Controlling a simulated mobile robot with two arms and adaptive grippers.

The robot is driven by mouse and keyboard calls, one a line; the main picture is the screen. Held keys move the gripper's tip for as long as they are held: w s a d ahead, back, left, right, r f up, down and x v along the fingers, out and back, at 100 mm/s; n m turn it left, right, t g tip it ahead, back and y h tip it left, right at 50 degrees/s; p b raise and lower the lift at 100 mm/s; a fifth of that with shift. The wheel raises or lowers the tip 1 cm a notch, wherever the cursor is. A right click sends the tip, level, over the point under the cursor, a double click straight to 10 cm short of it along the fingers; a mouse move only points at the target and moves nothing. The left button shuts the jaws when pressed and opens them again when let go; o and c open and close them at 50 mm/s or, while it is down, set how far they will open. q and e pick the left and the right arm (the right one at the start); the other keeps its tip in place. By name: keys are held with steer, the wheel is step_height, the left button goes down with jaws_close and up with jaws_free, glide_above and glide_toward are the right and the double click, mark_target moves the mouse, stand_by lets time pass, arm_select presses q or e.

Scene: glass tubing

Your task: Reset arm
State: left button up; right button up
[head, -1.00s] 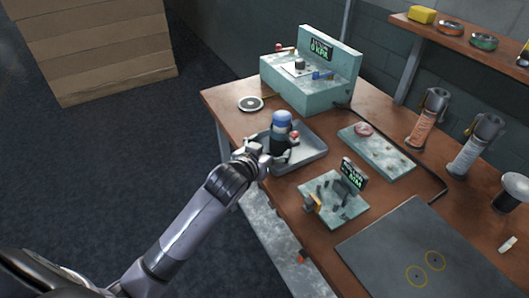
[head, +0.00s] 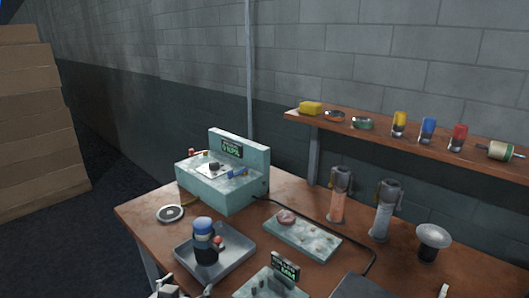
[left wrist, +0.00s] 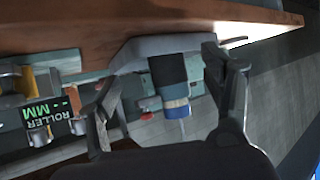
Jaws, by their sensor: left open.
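A black cylinder with a blue top (head: 204,238) stands upright in a grey metal tray (head: 241,254) at the table's near left; a small red ball shows beside it. My left gripper (head: 183,291) shows only at the bottom edge of the head view, in front of the tray and apart from the cylinder. In the left wrist view the left gripper's two fingers (left wrist: 168,102) are spread apart and empty. The cylinder (left wrist: 170,82) shows beyond them, in the tray (left wrist: 130,59). My right gripper is not in view.
A teal plate (head: 302,236), two torch-like holders (head: 341,196) and a spool-like stand (head: 432,241) are to the right. A wall shelf (head: 405,140) holds small items.

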arm_select(q)
steer(key=s+d+f+m+g, duration=0.1)
steer(key=s+f+g, duration=0.4)
steer(key=s, duration=0.8)
steer(key=s+f+g, duration=0.4)
steer(key=s+f, duration=0.3)
steer(key=s, duration=0.6)
step_height(320, 180, down, 25)
steer(key=s+a+f+g, duration=0.1)
steer(key=s+a+f, duration=0.1)
steer(key=s+f, duration=1.5)
steer(key=shift+a+f+m+g, duration=0.2)
steer(key=shift+a+m+g, duration=0.15)
steer(key=shift+m+g, duration=0.05)
